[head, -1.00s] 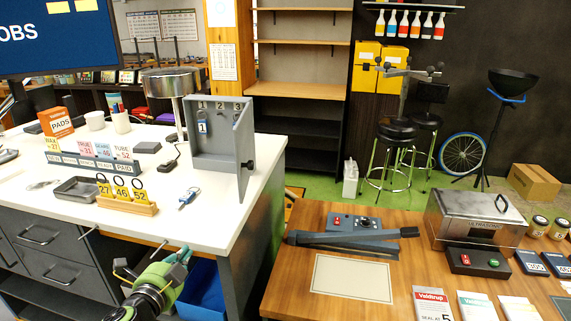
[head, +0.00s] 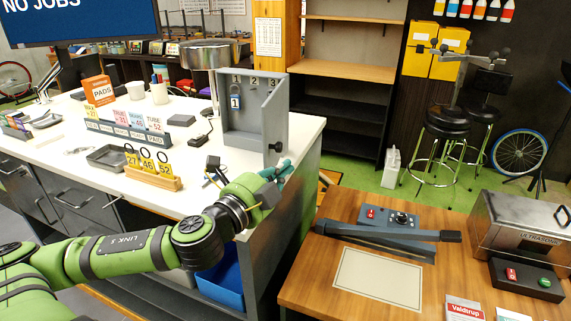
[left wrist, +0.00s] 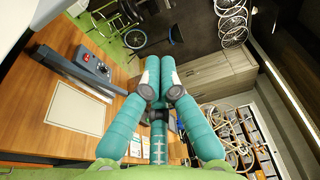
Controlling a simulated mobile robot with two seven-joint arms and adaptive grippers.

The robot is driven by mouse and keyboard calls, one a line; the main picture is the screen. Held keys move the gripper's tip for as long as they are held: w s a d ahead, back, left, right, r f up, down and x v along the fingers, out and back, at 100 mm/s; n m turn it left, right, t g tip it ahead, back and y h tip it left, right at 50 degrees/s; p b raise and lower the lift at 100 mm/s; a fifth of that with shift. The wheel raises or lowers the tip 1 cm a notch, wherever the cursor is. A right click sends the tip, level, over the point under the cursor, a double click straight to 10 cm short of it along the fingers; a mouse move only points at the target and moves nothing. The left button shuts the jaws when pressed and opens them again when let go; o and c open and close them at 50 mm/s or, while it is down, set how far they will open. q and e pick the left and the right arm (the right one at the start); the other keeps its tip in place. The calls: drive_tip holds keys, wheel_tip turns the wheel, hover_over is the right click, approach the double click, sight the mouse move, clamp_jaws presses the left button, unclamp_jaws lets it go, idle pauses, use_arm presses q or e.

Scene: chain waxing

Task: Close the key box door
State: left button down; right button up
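The grey key box (head: 240,128) stands at the right end of the white counter in the head view. Its door (head: 273,112) is open, swung out on the right side toward me, with a dark knob (head: 276,147). The box is not seen there. My right gripper is not in view.
A rack with yellow key tags (head: 150,168) and a row of cards (head: 140,132) stand on the counter left of the box. A wooden workbench (head: 330,290) with a grey lever tool (head: 385,232) is to the right. A floor gap separates it from the counter.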

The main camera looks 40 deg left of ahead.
use_arm(q)
drive_tip(key=w+a, duration=0.4)
drive_tip(key=w, duration=0.2)
drive_tip(key=shift+w+f, duration=0.15)
drive_tip(key=shift+w, duration=0.25)
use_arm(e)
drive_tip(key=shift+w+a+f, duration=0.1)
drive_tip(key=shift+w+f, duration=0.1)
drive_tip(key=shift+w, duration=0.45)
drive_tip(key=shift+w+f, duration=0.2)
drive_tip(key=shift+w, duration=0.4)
use_arm(q)
drive_tip(key=shift+a, duration=0.1)
